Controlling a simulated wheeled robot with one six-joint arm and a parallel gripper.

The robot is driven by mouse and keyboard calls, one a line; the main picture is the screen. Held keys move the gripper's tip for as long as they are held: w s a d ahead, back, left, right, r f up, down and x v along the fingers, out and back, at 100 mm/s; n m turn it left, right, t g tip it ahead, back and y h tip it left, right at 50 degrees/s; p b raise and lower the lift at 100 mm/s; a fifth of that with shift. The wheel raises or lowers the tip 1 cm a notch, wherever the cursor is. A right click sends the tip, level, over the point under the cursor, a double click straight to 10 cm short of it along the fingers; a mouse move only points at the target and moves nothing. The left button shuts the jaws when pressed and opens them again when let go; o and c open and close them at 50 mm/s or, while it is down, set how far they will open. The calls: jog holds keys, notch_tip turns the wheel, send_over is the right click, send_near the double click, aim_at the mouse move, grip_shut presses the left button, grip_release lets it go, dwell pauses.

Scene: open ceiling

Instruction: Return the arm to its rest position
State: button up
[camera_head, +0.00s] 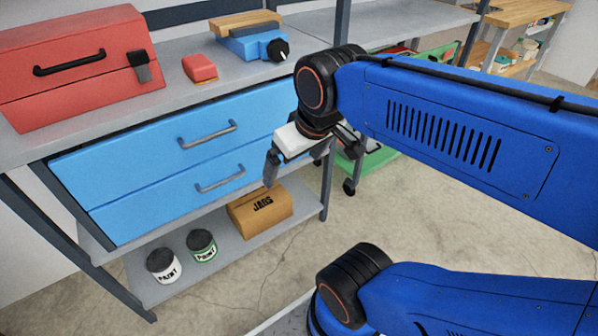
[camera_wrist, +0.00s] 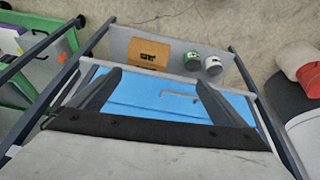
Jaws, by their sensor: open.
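My gripper (camera_head: 308,160) hangs from my blue arm in the head view, in front of the right end of the workbench. Its fingers point down and are spread apart, with nothing between them. In the wrist view my gripper (camera_wrist: 155,95) shows two dark fingers apart, with the blue drawer front seen between them. The arm is raised and bent, its upper link crossing the right side of the head view.
The workbench (camera_head: 190,85) carries a red toolbox (camera_head: 75,65), a small red block (camera_head: 199,68) and a blue vise (camera_head: 252,42). Two closed blue drawers (camera_head: 130,160) face me. The lower shelf holds a cardboard box (camera_head: 260,208) and paint cans (camera_head: 202,245). A green cart (camera_head: 370,158) stands behind.

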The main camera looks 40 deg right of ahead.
jog(key=shift+s+d+f+m, duration=0.1)
jog(key=shift+s+f+m, duration=0.1)
jog(key=shift+s+f, duration=0.25)
jog(key=shift+s+f+m, duration=0.2)
jog(key=shift+f, duration=0.35)
dwell(0.6)
